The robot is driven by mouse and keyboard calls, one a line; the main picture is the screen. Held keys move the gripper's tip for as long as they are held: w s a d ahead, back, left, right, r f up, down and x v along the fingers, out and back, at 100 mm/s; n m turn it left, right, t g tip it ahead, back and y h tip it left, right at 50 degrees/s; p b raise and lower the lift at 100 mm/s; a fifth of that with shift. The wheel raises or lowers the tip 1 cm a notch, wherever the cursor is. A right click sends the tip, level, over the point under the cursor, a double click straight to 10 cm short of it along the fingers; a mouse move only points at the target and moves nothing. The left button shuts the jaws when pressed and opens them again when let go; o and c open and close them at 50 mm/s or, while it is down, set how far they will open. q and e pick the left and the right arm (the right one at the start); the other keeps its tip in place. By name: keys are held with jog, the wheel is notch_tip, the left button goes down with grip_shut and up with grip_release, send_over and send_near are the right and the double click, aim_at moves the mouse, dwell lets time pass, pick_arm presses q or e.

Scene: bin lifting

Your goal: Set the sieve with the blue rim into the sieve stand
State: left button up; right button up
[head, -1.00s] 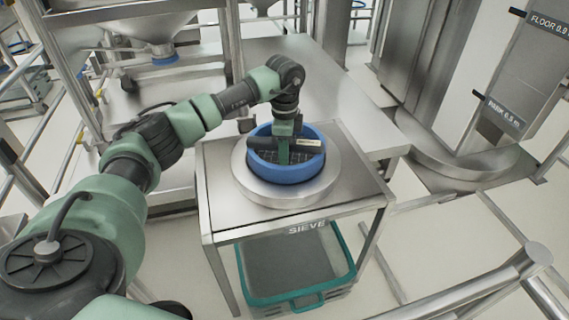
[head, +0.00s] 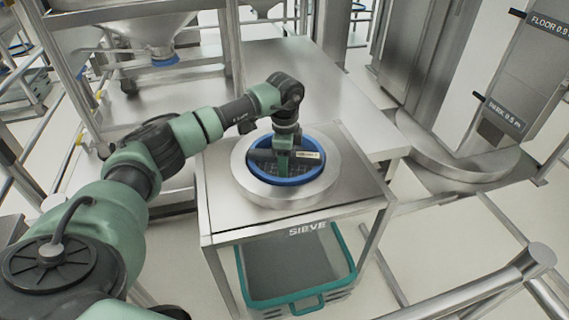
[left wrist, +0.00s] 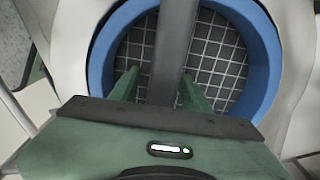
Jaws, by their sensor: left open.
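The sieve with the blue rim (head: 292,181) sits level inside the round silver sieve stand (head: 278,199), its rim low within the ring. In the left wrist view the blue rim (left wrist: 264,55) surrounds a dark mesh, and the pale ring (left wrist: 298,45) surrounds the rim. A grey bar (left wrist: 174,45) crosses the sieve. My left gripper (head: 283,170) is over the sieve, pointing down. Its green fingers (left wrist: 158,80) are apart, one on each side of the bar, with a gap visible. My right gripper is not in view.
The stand rests on a metal table (head: 222,185) marked SIEVE. A teal-rimmed bin (head: 297,298) is beneath it. A larger steel bench (head: 345,105) stands behind, a hopper frame (head: 232,60) at the left, and metal rails (head: 480,275) at the lower right.

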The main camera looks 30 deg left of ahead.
pick_arm(q)
notch_tip(320, 180, up, 9)
jog(key=shift+r+p, duration=0.1)
jog(key=shift+p, duration=0.95)
notch_tip(320, 180, up, 2)
jog(key=shift+r, duration=0.55)
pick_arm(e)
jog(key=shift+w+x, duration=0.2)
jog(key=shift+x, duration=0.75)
pick_arm(q)
jog(key=shift+r+p, duration=0.1)
jog(key=shift+p, duration=0.25)
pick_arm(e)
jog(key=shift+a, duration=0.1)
